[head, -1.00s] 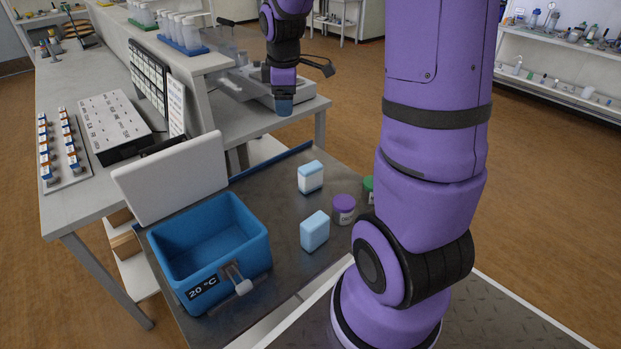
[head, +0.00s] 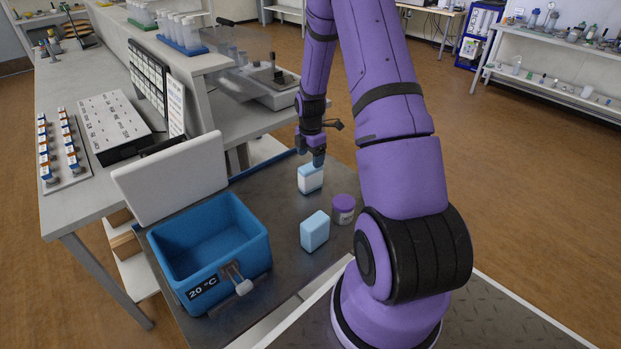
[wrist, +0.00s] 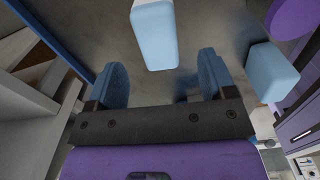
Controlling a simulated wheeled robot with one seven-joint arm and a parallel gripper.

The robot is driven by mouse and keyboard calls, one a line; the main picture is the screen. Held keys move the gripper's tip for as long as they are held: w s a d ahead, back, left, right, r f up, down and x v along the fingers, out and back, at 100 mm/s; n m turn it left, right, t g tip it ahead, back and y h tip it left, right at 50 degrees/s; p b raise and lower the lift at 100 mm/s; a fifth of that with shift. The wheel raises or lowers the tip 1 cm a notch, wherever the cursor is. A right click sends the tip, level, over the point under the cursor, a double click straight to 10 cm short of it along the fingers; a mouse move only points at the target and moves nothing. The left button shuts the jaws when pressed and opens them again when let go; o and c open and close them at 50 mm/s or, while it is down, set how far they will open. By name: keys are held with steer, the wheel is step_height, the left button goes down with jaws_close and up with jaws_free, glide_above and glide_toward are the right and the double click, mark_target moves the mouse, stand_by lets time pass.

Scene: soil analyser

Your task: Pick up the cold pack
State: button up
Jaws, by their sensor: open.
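Two light blue blocks stand on the dark tabletop; I cannot tell for certain which is the cold pack. The farther one, blue with a white band (head: 310,182), shows in the wrist view (wrist: 155,40) just ahead of the gap between my fingers. The nearer, plainer block (head: 314,232) is at the right in the wrist view (wrist: 272,74), outside the fingers. My gripper (head: 318,160) is open and empty, pointing down at the farther block and hiding part of its top. Its two blue fingers (wrist: 163,78) show apart in the wrist view.
A purple-lidded jar (head: 343,209) stands right of the blocks. An open blue box marked 20 °C (head: 262,245) is at left, its pale lid (head: 172,178) raised behind it. A grey bench (head: 70,205) with trays borders the left.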

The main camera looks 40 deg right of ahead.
mark_target(309, 167)
steer(key=shift+d+f, duration=0.1)
steer(key=shift+f, duration=3.8)
steer(key=shift+w, duration=0.1)
steer(key=c, duration=1.2)
steer(key=shift+r, duration=0.1)
steer(key=shift+r, duration=0.85)
steer(key=shift+a+r, duration=0.2)
steer(key=shift+r, duration=0.3)
steer(key=shift+a+r, duration=0.2)
steer(key=shift+r, duration=0.25)
steer(key=s+a, duration=0.1)
steer(key=a, duration=0.4)
steer(key=s+a+r, duration=0.1)
steer(key=a, duration=0.4)
steer(key=s+a, duration=0.1)
steer(key=a, duration=0.4)
steer(key=shift+s+r, duration=0.15)
steer(key=shift+r, duration=0.05)
